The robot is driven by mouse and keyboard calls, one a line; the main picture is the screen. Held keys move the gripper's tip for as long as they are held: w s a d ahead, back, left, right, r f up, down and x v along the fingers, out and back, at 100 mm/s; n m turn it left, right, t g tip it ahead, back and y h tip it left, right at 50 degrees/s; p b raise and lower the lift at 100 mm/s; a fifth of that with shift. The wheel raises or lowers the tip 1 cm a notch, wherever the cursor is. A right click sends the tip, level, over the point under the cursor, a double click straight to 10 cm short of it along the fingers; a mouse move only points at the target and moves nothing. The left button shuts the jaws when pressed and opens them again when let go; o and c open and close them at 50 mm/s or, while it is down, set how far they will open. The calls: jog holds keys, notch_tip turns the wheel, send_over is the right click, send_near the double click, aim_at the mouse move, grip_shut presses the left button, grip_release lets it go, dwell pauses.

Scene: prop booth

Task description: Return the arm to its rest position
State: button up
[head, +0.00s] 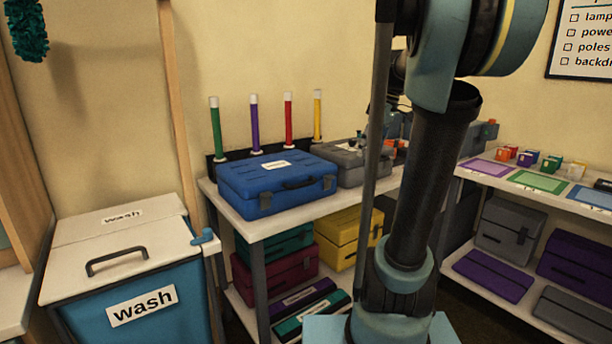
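My arm (425,185) rises from its base at the bottom, right of the middle, and bends at a large blue-grey joint near the top edge. Dark parts of its far end (392,85) show behind the upright link, above the back of the white shelf table. My gripper is mostly hidden there by my own arm. I cannot make out its fingers or whether it holds anything.
A blue case (275,185) and a grey case (352,165) lie on the white table (262,226), in front of several coloured upright tubes. A lidded wash bin (150,285) stands left. A shelf with coloured mats (538,181) stands right.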

jog(key=s+a+f+m+t+h, duration=0.1)
jog(key=s+f+m, duration=0.9)
jog(key=s+f, duration=1.1)
notch_tip(320, 180, down, 2)
jog(key=shift+f+h, duration=0.1)
jog(key=shift+h, duration=0.8)
jog(key=shift+s, duration=0.1)
